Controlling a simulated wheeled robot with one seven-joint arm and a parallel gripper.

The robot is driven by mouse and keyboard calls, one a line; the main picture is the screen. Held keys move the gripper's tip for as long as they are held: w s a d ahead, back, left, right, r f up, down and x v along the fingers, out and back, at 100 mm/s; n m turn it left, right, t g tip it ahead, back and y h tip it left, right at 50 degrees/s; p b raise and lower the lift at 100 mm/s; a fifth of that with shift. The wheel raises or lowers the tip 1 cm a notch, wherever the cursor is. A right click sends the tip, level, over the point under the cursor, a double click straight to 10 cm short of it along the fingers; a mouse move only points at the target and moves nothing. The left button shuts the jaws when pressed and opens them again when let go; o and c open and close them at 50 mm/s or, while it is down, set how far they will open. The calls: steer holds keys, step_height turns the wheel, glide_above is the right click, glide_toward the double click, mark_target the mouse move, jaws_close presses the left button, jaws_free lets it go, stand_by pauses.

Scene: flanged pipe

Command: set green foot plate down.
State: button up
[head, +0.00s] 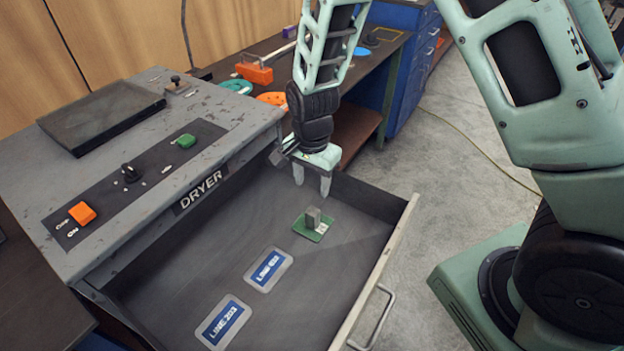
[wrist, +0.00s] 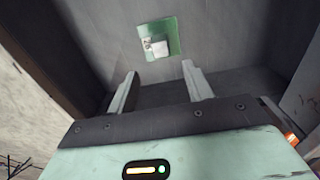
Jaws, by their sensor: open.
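The green foot plate (head: 313,226) lies flat on the floor of the open dryer drawer, toward its far end, with a grey upright block on top. In the wrist view the green plate (wrist: 159,39) shows beyond the fingertips, with its pale block face near the middle. My gripper (head: 312,186) is open and empty above the drawer, just up from the plate in the picture and apart from it. In the wrist view both fingers (wrist: 158,80) are spread with nothing between them.
Two blue label plates (head: 268,269) (head: 223,322) lie in the drawer nearer the front. The drawer's wall and handle (head: 372,319) bound it at right. The grey dryer cabinet (head: 200,125) stands at left. A workbench (head: 385,45) with coloured parts is behind.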

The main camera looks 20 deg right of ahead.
steer(key=s+a+r+n+y, duration=0.1)
steer(key=s+a+r+n, duration=0.65)
steer(key=s+r, duration=0.3)
steer(key=s+r+n, duration=0.3)
steer(key=s+n, duration=0.2)
steer(key=s, duration=0.1)
steer(key=s+d+r+n, duration=0.1)
steer(key=s+r+n, duration=0.2)
steer(key=s+n, duration=0.3)
steer(key=shift+s+d+r, duration=0.15)
steer(key=shift+s+r, duration=0.1)
steer(key=shift+s, duration=0.1)
steer(key=shift+n, duration=0.25)
